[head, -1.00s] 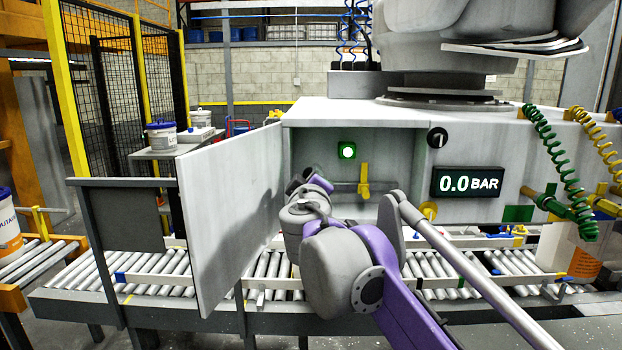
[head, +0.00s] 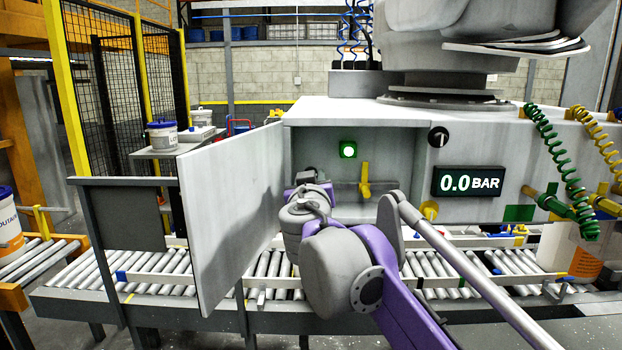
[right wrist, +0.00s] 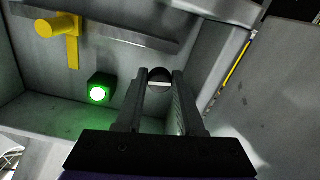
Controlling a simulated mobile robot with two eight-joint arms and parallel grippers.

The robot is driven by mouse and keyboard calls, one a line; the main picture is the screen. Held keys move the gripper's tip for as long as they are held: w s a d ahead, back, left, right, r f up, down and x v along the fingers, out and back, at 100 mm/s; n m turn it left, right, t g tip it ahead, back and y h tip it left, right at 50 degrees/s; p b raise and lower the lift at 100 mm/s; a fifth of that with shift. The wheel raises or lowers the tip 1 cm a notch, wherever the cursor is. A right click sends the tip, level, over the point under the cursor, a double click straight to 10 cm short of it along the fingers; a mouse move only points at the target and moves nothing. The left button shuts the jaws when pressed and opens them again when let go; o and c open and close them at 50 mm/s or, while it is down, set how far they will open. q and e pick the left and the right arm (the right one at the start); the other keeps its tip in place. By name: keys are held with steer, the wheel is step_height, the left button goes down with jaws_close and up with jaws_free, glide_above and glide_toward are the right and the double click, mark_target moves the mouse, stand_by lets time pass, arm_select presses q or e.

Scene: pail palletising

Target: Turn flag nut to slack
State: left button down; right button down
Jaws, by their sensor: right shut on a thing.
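My right gripper (right wrist: 158,90) is inside an open grey cabinet (head: 300,125), near its left side. In the right wrist view its two dark fingers are shut on a small dark, round-topped part (right wrist: 158,74) with a pale strip below it. Most of this part is hidden by the fingers, so I cannot tell its full shape or whether it is the flag nut. A yellow flag-shaped handle (head: 364,180) stands on a grey bar to the right of the gripper, apart from it; it also shows in the right wrist view (right wrist: 62,30). My left gripper is not in view.
A lit green lamp (head: 348,150) sits on the cabinet's back wall. The open door (head: 230,205) stands close left of my right arm. A display (head: 467,182) reads 0.0 BAR. A roller conveyor (head: 150,270) runs below.

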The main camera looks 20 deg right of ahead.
stand_by(0.3)
steer(key=c, duration=0.8)
jaws_free()
steer(key=shift+c, duration=0.2)
steer(key=v, duration=1.1)
